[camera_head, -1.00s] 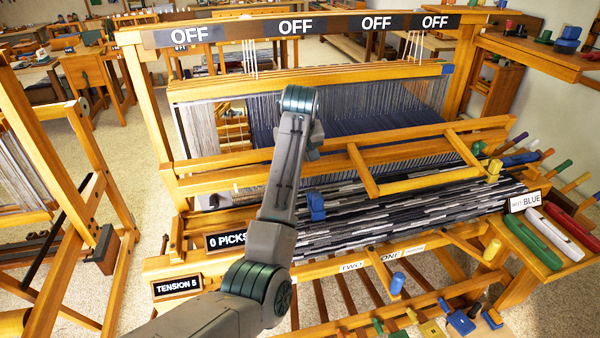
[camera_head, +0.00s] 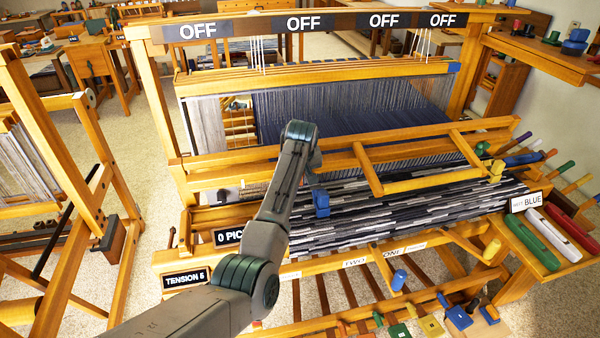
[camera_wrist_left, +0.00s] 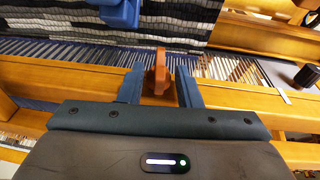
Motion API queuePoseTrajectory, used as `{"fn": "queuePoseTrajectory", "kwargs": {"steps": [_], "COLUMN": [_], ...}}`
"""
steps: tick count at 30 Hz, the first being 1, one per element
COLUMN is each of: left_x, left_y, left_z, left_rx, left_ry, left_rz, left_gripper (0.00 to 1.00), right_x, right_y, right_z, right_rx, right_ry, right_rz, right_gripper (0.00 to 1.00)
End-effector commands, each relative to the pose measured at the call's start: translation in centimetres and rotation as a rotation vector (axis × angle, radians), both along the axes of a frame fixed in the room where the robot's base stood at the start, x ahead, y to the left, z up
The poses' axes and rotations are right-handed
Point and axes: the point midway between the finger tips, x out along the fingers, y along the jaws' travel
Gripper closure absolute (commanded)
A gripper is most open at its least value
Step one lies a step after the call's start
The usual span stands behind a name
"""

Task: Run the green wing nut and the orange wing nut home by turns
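The orange wing nut (camera_wrist_left: 157,74) shows in the left wrist view, standing up at the wooden beam. My left gripper (camera_wrist_left: 160,70) is open, with one blue-grey finger on each side of this nut. Narrow gaps show between the nut and the fingers, so it does not look gripped. In the head view my left arm reaches over the loom from below, and its fingers and the orange nut are hidden behind the arm. I cannot make out the green wing nut in either view. My right gripper is not in view.
A blue block-like part (camera_head: 321,202) hangs by the striped cloth (camera_head: 400,212), close to my arm; it also shows in the left wrist view (camera_wrist_left: 120,12). Wooden loom beams (camera_head: 225,178) surround the arm. A side shelf (camera_head: 520,245) with coloured shuttles stands at right.

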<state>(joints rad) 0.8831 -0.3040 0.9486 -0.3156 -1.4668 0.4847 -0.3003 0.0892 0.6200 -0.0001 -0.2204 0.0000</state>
Motion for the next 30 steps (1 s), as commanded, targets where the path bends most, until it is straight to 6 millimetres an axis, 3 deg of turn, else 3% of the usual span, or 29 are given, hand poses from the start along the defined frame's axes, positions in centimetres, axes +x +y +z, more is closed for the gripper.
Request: {"fn": "queuePoseTrajectory", "kwargs": {"steps": [4, 8, 9, 23, 30], "left_x": [0.0, 0.0, 0.0, 0.1, 0.3], "left_y": [0.0, 0.0, 0.0, -0.4, -0.8], "left_z": [0.0, 0.0, 0.0, 0.1, -0.4], "left_rx": [0.000, 0.000, 0.000, 0.104, 0.272], "left_ry": [0.000, 0.000, 0.000, 0.037, 0.091], "left_rz": [0.000, 0.000, 0.000, 0.023, 0.062], "left_gripper": [0.71, 0.97, 0.99, 0.99, 0.99], "right_x": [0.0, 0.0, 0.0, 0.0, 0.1], "right_y": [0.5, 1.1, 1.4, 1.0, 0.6], "right_z": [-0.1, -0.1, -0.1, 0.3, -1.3], "right_rx": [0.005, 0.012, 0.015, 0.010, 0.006], "right_ry": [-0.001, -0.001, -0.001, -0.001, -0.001], "right_rz": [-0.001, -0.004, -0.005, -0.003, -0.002], "right_gripper": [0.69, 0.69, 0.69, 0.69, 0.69]}}
